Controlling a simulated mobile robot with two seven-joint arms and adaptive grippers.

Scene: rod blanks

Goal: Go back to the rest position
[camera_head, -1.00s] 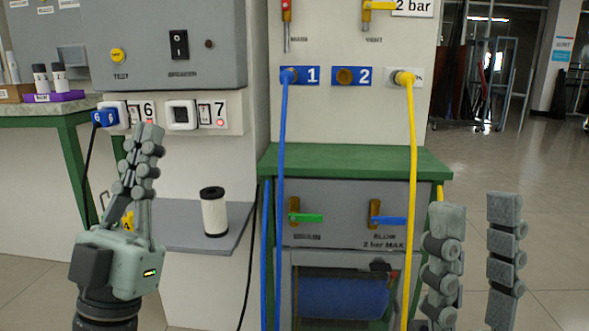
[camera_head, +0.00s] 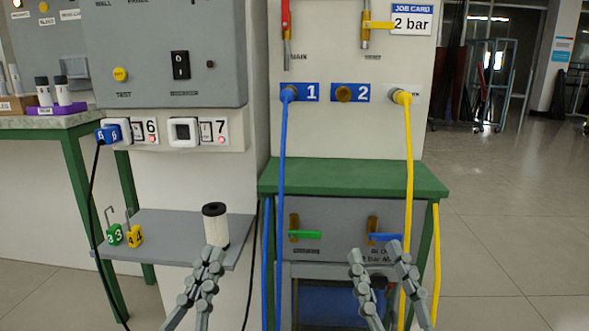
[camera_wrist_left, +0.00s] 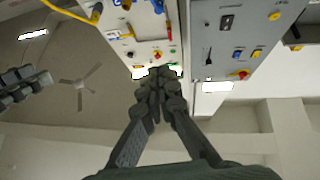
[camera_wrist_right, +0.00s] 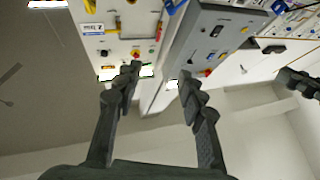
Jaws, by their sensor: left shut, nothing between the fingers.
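My left gripper (camera_head: 214,252) is low in the head view, in front of the grey shelf and just below the white filter cartridge. Its fingers are together and empty; the left wrist view shows the fingertips (camera_wrist_left: 161,74) meeting. My right gripper (camera_head: 377,254) is in front of the cabinet under the green bench. Its two fingers stand apart with nothing between them, and the right wrist view shows a wide gap between the fingertips (camera_wrist_right: 160,78). Both grippers point upward. The lower parts of both arms are out of the head view.
The white cartridge (camera_head: 214,227) with a black top stands on the grey shelf (camera_head: 170,222), with green and yellow numbered locks (camera_head: 124,234) at left. A blue hose (camera_head: 282,190) and a yellow hose (camera_head: 408,180) hang before the green bench (camera_head: 350,178). Open floor lies right.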

